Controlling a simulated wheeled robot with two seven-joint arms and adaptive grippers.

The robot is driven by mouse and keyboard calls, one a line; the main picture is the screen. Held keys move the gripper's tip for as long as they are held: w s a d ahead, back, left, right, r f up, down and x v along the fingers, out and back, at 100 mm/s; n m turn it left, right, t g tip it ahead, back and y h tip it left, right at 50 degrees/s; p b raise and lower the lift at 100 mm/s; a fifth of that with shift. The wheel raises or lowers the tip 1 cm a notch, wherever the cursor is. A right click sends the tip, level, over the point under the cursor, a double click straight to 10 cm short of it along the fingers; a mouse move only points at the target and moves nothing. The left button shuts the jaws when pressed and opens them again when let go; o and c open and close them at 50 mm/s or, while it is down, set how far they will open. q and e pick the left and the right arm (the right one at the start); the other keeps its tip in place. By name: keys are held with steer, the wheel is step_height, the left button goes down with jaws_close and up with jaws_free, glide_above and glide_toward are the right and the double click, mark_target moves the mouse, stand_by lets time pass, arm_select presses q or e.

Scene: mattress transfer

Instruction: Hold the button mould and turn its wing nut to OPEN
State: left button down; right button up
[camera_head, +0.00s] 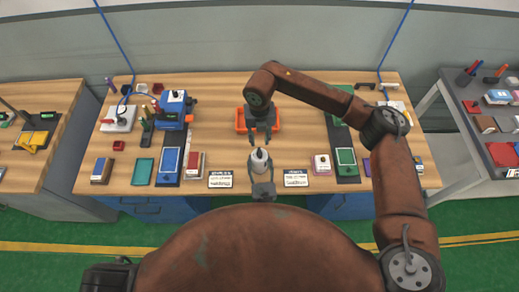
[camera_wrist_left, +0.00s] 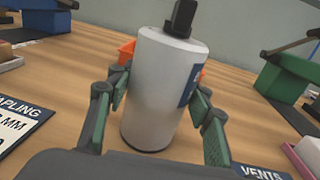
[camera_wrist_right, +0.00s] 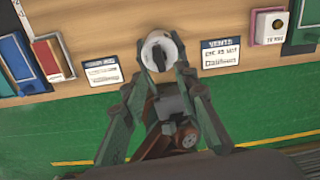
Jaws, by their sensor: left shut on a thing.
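The button mould is a white upright cylinder (camera_wrist_left: 160,90) with a black wing nut (camera_wrist_left: 182,16) on top. In the head view, the mould (camera_head: 260,158) stands at the table's front middle. My left gripper (camera_wrist_left: 162,110) is shut on its sides from the front edge. In the right wrist view, I look down on the mould's round top and dark wing nut (camera_wrist_right: 158,54). My right gripper (camera_head: 262,138) points down behind and above the mould, its fingers spread and empty. Its fingertips (camera_wrist_right: 160,80) show on either side, apart from the wing nut. The OPEN mark is not readable.
An orange tray (camera_head: 241,119) lies behind my right gripper. Printed cards (camera_head: 220,180) (camera_head: 296,178) flank the mould. Blue and red blocks (camera_head: 194,166) stand left; a green-topped unit (camera_head: 345,160) and a small white-pink box (camera_head: 321,165) stand right.

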mark_target(259, 151)
step_height(259, 151, down, 8)
steer(key=shift+f, duration=0.15)
steer(key=shift+c, duration=0.7)
jaws_close()
